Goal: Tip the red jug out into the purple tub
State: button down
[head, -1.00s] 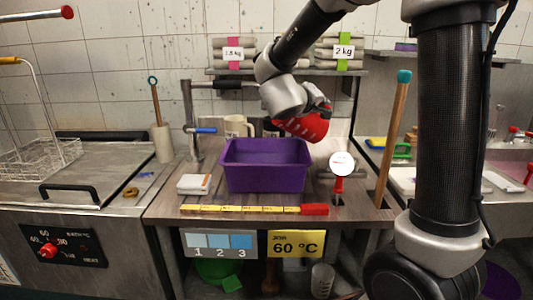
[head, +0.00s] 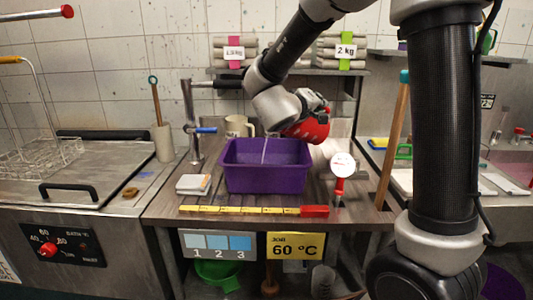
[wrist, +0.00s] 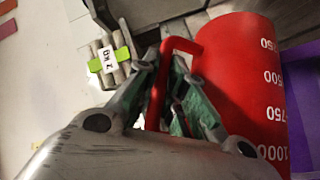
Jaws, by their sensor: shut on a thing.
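The red jug (head: 312,128) is tilted above the right rear of the purple tub (head: 265,180), with its mouth end toward the left. A thin pale streak (head: 264,150), which looks like falling liquid, runs down into the tub. In the wrist view the jug (wrist: 240,85) shows white volume marks, and its red handle (wrist: 181,44) passes between the fingers. My gripper (wrist: 167,75) is shut on that handle. The tub's purple wall (wrist: 304,100) shows at the right edge there. The jug's mouth and how much is left inside are hidden.
A white-faced dial on a red stem (head: 342,166) stands right of the tub, near a wooden pole (head: 393,140). A beige mug (head: 238,126) and a metal post (head: 192,120) stand behind left.

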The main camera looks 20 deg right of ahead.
jog(key=shift+a+r+n+t+h+b, duration=0.1)
jog(key=shift+a+n+t+h+b, duration=0.2)
jog(key=shift+b, duration=0.5)
jog(key=shift+a+r+t+h+b, duration=0.1)
jog(key=shift+a+h+b, duration=0.25)
jog(key=shift+b, duration=0.4)
dwell(2.5)
